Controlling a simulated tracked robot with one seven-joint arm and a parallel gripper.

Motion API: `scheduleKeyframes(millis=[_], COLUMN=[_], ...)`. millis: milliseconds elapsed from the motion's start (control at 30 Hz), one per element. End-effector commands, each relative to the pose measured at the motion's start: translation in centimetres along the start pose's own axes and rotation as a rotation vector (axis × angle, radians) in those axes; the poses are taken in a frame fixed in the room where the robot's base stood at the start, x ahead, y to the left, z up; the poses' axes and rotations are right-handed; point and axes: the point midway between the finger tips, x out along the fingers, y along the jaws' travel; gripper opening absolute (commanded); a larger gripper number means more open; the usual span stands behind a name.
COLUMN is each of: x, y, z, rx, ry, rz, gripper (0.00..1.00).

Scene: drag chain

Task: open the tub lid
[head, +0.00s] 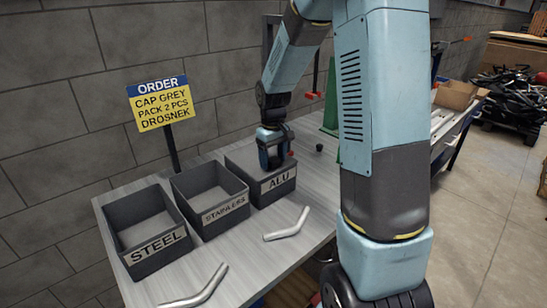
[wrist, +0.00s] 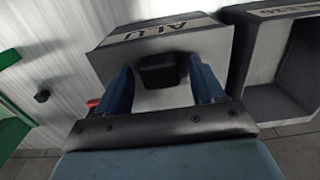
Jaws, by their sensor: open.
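The tub marked ALU (head: 278,184) is the rightmost of three dark grey tubs on the bench. A flat grey lid (head: 241,158) covers its top; the lid (wrist: 185,98) also shows in the wrist view, seated on the tub. A black block-shaped handle (wrist: 158,70) stands on the lid. My gripper (head: 274,154) is above this lid, pointing down. In the wrist view its blue fingers are open, one on each side of the handle, with gaps between. In the head view the gripper hides the handle.
The STAINLESS tub (head: 211,216) and STEEL tub (head: 158,252) are open and look empty. Two bent metal tubes, one (head: 287,225) and another (head: 196,289), lie on the bench in front. An order sign (head: 160,97) stands behind. A small black knob (head: 319,147) is right of the ALU tub.

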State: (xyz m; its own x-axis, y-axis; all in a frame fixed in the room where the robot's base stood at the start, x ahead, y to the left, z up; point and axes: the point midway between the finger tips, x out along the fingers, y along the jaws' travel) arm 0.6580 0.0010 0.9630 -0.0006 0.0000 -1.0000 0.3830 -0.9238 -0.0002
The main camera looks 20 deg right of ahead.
Motion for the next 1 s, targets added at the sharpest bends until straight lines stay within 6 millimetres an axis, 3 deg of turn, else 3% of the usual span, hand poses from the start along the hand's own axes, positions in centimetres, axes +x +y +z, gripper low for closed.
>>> scheduleKeyframes(millis=[233,900,1000], x=[0.02,0.0,0.0], y=[0.03,0.1,0.11], z=[0.01,0.02,0.02], rx=[0.0,0.001,0.001], ry=[0.0,0.0,0.0], rz=[0.0,0.0,0.0], gripper=[0.66,0.02,0.0])
